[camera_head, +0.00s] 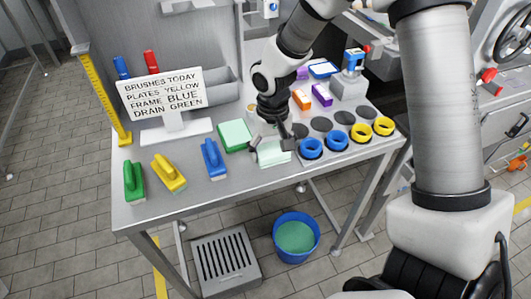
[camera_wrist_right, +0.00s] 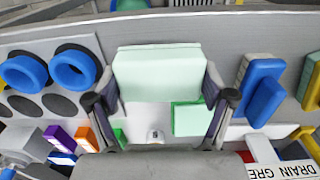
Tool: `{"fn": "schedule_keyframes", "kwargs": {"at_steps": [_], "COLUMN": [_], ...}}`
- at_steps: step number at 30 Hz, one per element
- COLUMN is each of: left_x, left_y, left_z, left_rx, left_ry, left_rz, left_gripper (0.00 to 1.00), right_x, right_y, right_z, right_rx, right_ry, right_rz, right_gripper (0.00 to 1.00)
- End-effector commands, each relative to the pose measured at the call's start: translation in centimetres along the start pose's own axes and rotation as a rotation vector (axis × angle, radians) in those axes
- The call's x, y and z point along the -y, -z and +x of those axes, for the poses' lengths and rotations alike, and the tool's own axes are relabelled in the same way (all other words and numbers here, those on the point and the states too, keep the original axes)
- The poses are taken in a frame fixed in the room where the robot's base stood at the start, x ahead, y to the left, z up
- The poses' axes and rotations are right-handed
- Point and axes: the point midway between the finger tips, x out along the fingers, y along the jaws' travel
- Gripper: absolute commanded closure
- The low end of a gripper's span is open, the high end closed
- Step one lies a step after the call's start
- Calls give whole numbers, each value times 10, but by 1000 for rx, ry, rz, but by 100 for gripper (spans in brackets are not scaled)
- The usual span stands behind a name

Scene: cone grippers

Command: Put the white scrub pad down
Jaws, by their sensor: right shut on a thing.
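The white scrub pad (camera_head: 273,154), a pale block, is between the fingers of my right gripper (camera_head: 272,143) at the table's front middle. In the right wrist view the pad (camera_wrist_right: 157,73) sits level across the space between both fingertips (camera_wrist_right: 160,95), which press on its two ends. I cannot tell if its underside touches the table. A mint green pad (camera_head: 234,135) lies on the table just left of the gripper; in the wrist view it (camera_wrist_right: 190,120) shows partly behind the white pad. My left gripper is not in view.
Green (camera_head: 134,182), yellow (camera_head: 168,174) and blue (camera_head: 213,160) brushes stand left on the steel table (camera_head: 240,178). Blue rings (camera_head: 311,148) and yellow rings (camera_head: 383,127) sit close on the right. A sign (camera_head: 163,95) stands behind. A blue bucket (camera_head: 315,245) is below on the floor.

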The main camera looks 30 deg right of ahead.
Motion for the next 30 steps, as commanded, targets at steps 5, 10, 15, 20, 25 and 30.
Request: {"fn": "schedule_keyframes", "kwargs": {"at_steps": [5, 10, 15, 20, 25, 30], "left_x": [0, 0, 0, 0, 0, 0], "left_y": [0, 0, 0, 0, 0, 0], "left_z": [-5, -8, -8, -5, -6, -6], "left_rx": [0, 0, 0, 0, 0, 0], "left_ry": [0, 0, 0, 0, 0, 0], "left_rz": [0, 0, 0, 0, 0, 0], "left_gripper": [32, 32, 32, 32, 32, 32], "right_x": [15, 15, 15, 14, 14, 14], "right_y": [7, 6, 7, 6, 6, 6], "right_z": [9, 36, 37, 41, 41, 41], "right_rx": [2, 2, -1, 0, 0, 0], "right_ry": [1, 3, 4, 4, 4, 4], "right_rz": [0, 0, 2, 2, 2, 2], "right_gripper": [74, 74, 74, 74, 0, 0]}}
